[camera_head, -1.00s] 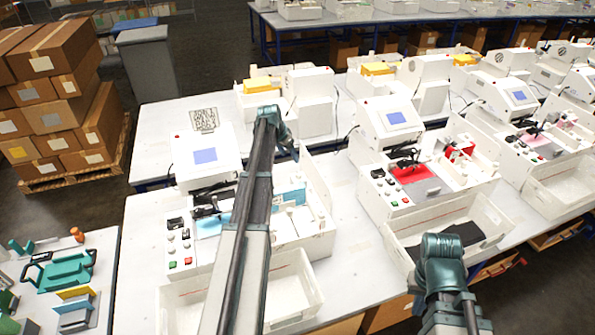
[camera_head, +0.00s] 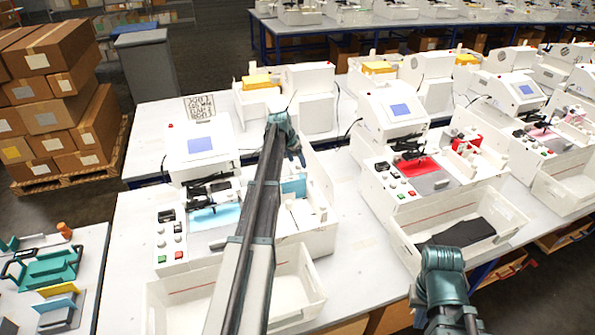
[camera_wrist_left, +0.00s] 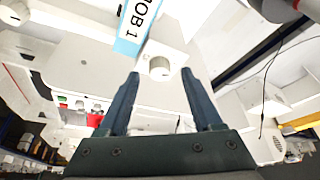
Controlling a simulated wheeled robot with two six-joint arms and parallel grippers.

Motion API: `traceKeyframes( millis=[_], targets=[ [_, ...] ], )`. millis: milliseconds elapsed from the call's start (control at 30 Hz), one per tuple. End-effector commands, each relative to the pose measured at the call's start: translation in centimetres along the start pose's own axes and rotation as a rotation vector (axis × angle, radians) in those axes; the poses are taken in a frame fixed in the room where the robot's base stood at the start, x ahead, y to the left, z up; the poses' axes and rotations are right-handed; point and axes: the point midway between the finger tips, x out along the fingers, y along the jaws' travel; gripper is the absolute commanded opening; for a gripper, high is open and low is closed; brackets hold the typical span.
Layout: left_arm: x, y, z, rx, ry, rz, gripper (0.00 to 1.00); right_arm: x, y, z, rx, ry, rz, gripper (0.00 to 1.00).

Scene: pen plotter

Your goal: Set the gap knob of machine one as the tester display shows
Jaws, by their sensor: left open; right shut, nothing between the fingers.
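Machine one (camera_head: 318,235) is the white machine at the near left, under my left arm. Its unit with a blue screen (camera_head: 200,144) stands at the back; the reading is too small to make out. In the left wrist view a round white knob (camera_wrist_left: 160,67) sits on a white block beside a blue label reading "JOB 1" (camera_wrist_left: 136,24). My left gripper (camera_head: 299,157) is over the machine's right part. In the left wrist view its open, empty fingers (camera_wrist_left: 160,98) point toward the knob, which appears between their tips. My right gripper (camera_head: 441,268) is at the lower right, fingertips hidden.
A white tray (camera_head: 185,318) stands in front of machine one. A similar machine (camera_head: 420,180) with red parts and a tray (camera_head: 412,262) stands to the right. Cardboard boxes (camera_head: 62,110) are stacked at the left. Bare tabletop (camera_head: 345,215) lies between the machines.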

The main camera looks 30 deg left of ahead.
Motion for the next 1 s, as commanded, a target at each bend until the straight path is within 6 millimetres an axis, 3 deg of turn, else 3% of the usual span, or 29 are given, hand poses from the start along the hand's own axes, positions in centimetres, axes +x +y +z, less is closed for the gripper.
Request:
traceKeyframes(
  millis=[100,433,800,1000],
  targets=[
    [1.49,-0.01,0.06,0.0,0.0,0.0,0.67,1.39,-0.13,-0.09,-0.001,0.0,0.0,0.0],
    [1.57,0.03,-0.03,0.0,0.0,0.0,0.67,1.43,-0.13,-0.09,-0.001,0.0,0.0,0.0],
    [1.56,0.02,-0.01,0.0,0.0,0.0,0.02,1.43,-0.13,-0.09,-0.001,0.0,0.0,0.0],
    [1.57,0.03,0.0,-0.001,0.0,0.0,0.0,1.43,-0.13,-0.09,-0.001,0.0,0.0,0.0]
  ],
)
